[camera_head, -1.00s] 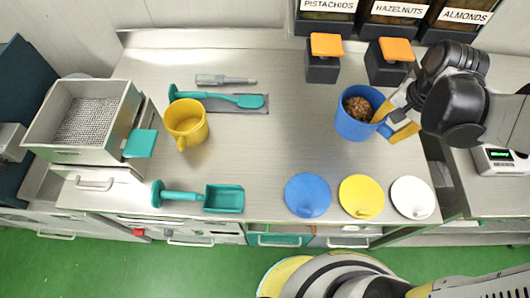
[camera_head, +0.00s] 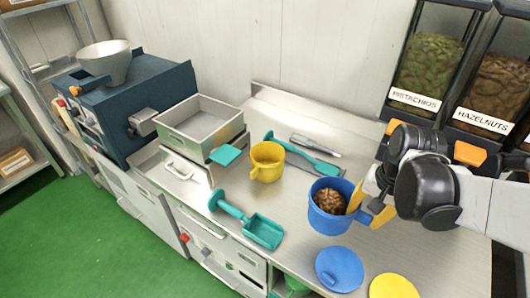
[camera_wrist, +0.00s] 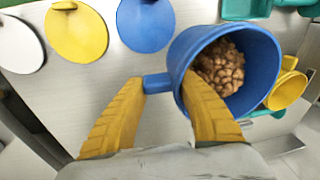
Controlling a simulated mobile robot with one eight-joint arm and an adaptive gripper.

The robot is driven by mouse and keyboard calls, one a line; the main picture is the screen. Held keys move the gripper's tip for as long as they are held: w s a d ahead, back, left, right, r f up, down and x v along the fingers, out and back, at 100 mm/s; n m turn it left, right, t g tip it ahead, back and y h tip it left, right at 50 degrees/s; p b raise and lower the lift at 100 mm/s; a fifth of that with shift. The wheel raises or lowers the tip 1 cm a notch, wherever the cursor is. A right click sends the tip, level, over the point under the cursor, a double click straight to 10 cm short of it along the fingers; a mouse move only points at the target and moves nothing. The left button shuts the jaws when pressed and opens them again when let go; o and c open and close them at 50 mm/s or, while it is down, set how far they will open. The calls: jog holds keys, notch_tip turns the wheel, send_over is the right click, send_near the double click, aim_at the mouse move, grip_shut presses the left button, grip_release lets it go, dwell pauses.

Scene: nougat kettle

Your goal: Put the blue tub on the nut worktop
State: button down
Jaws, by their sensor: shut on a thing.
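The blue tub (camera_head: 327,222), a mug-like vessel with a side handle, holds brown nuts (camera_head: 330,200). It is upright over the right part of the steel worktop (camera_head: 286,203) in the head view. My gripper (camera_head: 371,208) comes from the right, its yellow fingers shut on the tub's handle. In the wrist view the tub (camera_wrist: 188,48) is large and close, and the handle (camera_wrist: 158,83) lies between the fingertips. I cannot tell whether the tub's base touches the worktop.
Blue (camera_head: 339,268) and yellow (camera_head: 393,287) lids lie in front. Nut dispensers (camera_head: 428,75) stand behind. A steel tray box (camera_head: 200,125) is at the left.

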aim_at(321, 204)
jog(key=w+a+f+b, duration=0.1)
jog(key=w+a+f, duration=0.1)
jog(key=w+a+f+b, duration=0.2)
jog(key=w+a, duration=0.1)
jog(key=w+a+f+b, duration=0.1)
jog(key=w+a+f, duration=0.2)
jog(key=shift+w+a+b, duration=0.1)
jog(key=shift+a+b, duration=0.1)
jog(key=shift+b, duration=0.15)
jog(key=shift+f+b, duration=1)
jog(key=shift+f, duration=0.95)
jog(key=shift+f, duration=0.1)
jog(key=shift+f, duration=0.15)
jog(key=c, duration=1)
grip_release()
